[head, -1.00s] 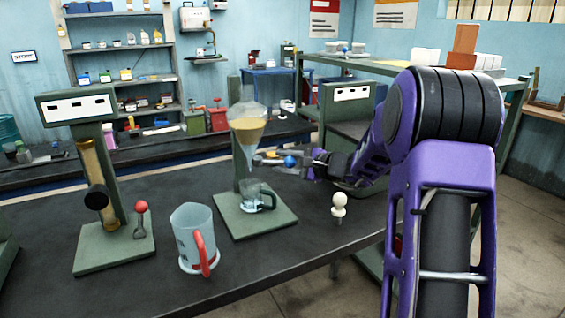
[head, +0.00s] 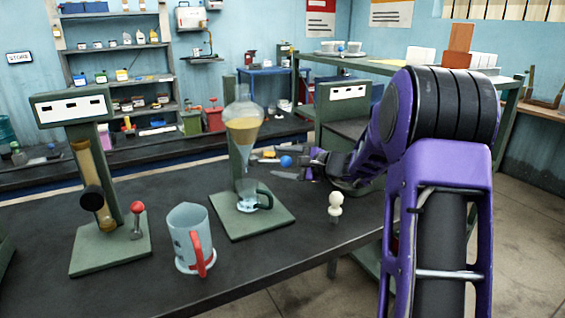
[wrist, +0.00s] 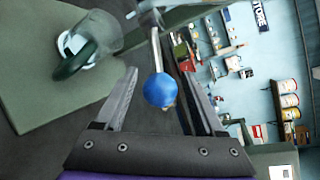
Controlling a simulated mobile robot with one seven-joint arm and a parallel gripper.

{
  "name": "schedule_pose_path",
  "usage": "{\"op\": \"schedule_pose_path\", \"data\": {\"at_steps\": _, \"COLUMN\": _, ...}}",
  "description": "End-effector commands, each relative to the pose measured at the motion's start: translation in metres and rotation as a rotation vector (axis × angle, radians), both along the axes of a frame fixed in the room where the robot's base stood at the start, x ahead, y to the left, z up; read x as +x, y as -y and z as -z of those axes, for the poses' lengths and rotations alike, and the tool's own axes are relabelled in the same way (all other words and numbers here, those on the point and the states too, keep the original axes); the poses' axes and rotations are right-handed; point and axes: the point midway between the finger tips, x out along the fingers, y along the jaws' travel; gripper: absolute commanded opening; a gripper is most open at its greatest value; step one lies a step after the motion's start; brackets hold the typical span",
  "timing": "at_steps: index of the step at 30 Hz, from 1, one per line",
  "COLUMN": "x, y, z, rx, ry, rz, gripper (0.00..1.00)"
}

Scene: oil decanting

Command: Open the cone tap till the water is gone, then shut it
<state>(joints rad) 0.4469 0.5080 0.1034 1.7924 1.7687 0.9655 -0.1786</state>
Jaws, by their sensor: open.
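The glass cone (head: 243,128) hangs on its green stand, with a yellow layer above a paler, clear layer. Its tap has a metal lever ending in a blue ball (head: 286,161); the ball also shows in the wrist view (wrist: 160,90). My gripper (head: 280,164) is open, with one finger on each side of the ball in the wrist view (wrist: 158,78), neither visibly pressing on it. A clear cup with a dark green handle (head: 264,198) stands under the cone on the green base (head: 270,224). I cannot tell whether liquid is flowing.
A clear jug with a red handle (head: 189,235) stands at the front. A column stand (head: 110,250) with a red-knobbed lever (head: 137,208) is at left. A white knob (head: 335,205) stands near the table's right edge. The black tabletop between is clear.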

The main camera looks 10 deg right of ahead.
Motion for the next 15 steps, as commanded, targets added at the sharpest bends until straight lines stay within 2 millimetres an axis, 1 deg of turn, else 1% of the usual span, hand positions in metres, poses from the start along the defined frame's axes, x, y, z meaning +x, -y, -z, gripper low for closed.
{"op": "schedule_pose_path", "data": {"at_steps": 4, "x": -0.007, "y": 0.005, "z": -0.003, "rx": 0.0, "ry": 0.001, "rz": -0.001, "gripper": 0.71}}
{"op": "schedule_pose_path", "data": {"at_steps": 7, "x": -0.019, "y": 0.015, "z": -0.007, "rx": -0.001, "ry": 0.001, "rz": 0.002, "gripper": 0.71}}
{"op": "schedule_pose_path", "data": {"at_steps": 15, "x": -0.071, "y": 0.053, "z": -0.021, "rx": -0.001, "ry": 0.002, "rz": 0.005, "gripper": 0.71}}
